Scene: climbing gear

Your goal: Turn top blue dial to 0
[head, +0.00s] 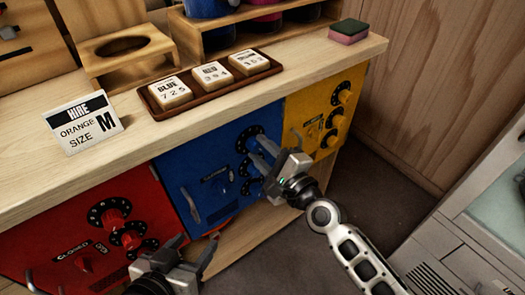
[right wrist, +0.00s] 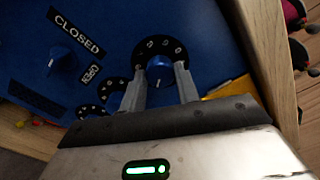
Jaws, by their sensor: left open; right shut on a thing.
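The blue locker door (head: 215,205) has a column of dials at its right side. The top blue dial (right wrist: 160,72) is a blue knob on a black numbered disc (head: 243,134). My right gripper (right wrist: 158,82) is shut on this knob, one finger on each side; it also shows in the head view (head: 258,152), partly hiding the dials. Other blue dials sit below, partly hidden. The number the top dial points at is too small to read. My left gripper (head: 190,248) is open and empty in front of the red door, low in the head view.
The red door (head: 70,235) is at left and the yellow door (head: 325,105) at right, both with dials. On the wooden counter stand a HIRE sign (head: 82,123) and a tray (head: 205,91) with number blocks: blue 725, red 394, yellow. A sponge (head: 348,32) lies at the counter's right end.

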